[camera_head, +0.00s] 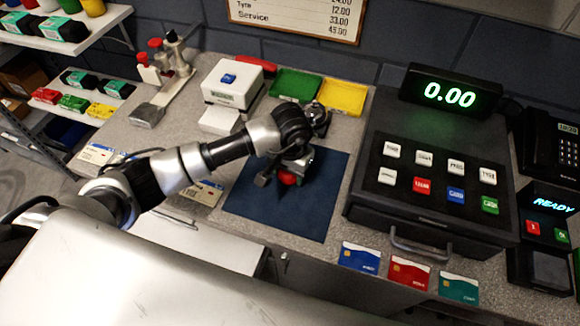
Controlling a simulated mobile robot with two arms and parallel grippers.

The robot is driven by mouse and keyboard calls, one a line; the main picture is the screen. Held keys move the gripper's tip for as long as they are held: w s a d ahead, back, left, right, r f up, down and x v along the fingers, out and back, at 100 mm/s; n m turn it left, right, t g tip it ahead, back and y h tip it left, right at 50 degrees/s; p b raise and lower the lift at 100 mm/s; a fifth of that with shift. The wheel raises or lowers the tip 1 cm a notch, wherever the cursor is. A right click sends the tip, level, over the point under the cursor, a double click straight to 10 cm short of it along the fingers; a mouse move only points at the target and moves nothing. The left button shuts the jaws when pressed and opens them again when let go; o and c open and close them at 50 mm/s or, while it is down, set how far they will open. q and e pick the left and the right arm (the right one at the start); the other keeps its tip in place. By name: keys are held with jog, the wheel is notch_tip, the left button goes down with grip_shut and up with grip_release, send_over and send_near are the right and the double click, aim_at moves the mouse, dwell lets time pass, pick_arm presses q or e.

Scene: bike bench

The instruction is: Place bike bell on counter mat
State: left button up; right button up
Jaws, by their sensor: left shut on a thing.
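The dark blue counter mat (250,205) lies on the speckled grey counter, left of the cash register. My left arm reaches in from the left, and my left gripper (287,176) points down over the mat. It is shut on a small red rounded thing, which looks like the bike bell (289,179). The wrist and fingers hide much of it. I cannot tell whether the bell touches the mat or hangs just above it. My right gripper does not show.
The black register (425,210) stands right of the mat, with three cards in front of it. Green (296,84) and yellow (342,95) trays lie behind the mat. A white box-shaped device (232,82) stands at the back left. The mat's front is bare.

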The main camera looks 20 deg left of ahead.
pick_arm(q)
jog(key=shift+f, duration=0.15)
jog(key=shift+f, duration=0.1)
jog(key=shift+f+b, duration=0.1)
jog(key=shift+b, duration=0.25)
jog(key=o, duration=0.9)
jog(key=shift+r, duration=0.2)
notch_tip(320, 180, up, 11)
jog(key=b, duration=0.3)
jog(key=shift+d, duration=0.15)
jog(key=shift+r, duration=0.55)
